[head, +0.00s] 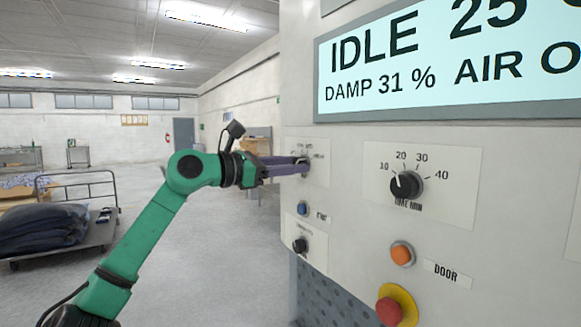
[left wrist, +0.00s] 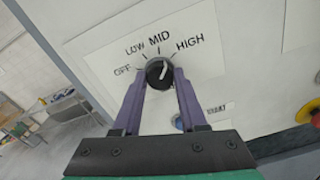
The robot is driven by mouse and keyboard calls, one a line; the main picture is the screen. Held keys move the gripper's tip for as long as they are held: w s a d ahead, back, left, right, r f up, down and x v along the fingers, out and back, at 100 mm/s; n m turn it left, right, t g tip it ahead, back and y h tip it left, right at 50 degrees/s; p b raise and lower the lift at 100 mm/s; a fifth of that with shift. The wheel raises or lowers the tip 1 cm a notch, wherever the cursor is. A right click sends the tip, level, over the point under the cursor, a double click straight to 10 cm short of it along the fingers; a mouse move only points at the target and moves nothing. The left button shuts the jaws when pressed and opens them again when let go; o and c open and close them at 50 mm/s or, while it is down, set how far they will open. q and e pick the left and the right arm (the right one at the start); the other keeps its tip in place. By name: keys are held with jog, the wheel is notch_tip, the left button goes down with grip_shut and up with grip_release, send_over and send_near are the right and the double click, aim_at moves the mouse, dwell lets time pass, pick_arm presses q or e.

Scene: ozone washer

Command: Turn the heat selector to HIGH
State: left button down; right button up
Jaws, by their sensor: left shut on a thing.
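The heat selector is a black round knob (left wrist: 158,71) on a white label plate (left wrist: 102,56) marked OFF, LOW, MID and HIGH. Its white pointer line tilts up and to the right in the left wrist view, seemingly between MID and HIGH. My left gripper (left wrist: 160,84) is shut on the knob, one purple finger on each side. In the head view the gripper (head: 299,166) reaches the panel from the left, and its fingertips hide most of the knob. My right gripper is not in view.
Below the selector are a blue button (head: 302,209) and another black knob (head: 299,245). To the right are a timer knob (head: 406,185), an orange button (head: 402,253) and a red emergency button (head: 390,311). The display (head: 450,60) reads IDLE. A cart (head: 90,235) stands at left.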

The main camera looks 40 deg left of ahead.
pick_arm(q)
jog(key=shift+f+m, duration=0.2)
jog(key=shift+m, duration=1.3)
jog(key=shift+c, duration=2.2)
grip_release()
jog(key=shift+r, duration=0.1)
jog(key=b+v, duration=0.9)
jog(key=v, duration=0.5)
jog(key=shift+s+b, duration=0.25)
jog(key=shift+b, duration=0.1)
